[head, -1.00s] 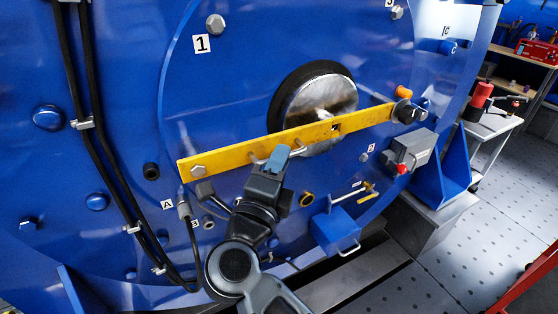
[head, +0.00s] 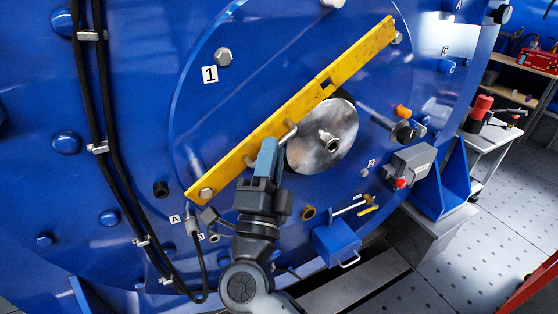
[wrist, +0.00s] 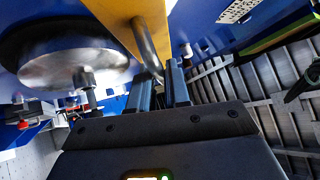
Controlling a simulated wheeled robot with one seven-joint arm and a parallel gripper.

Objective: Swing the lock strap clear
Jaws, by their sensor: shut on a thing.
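The yellow lock strap (head: 290,110) slants up to the right across the blue round cover, from a bolt (head: 206,193) at its lower left end to its free end near the upper right bolt. It lies above the shiny metal hub (head: 322,138), which is largely uncovered. My gripper (head: 268,150) is shut on the strap's bar handle (head: 287,134). In the wrist view the handle (wrist: 147,45) runs down from the yellow strap (wrist: 125,12) to between my fingers (wrist: 160,85). The fingertips are partly hidden by the handle and strap.
A dark round knob (head: 403,132) stands out right of the hub, clear of the strap. Below are a grey box with a red button (head: 410,165) and a blue tray (head: 337,243). Black cables (head: 105,150) run down the left. Grey floor is open at right.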

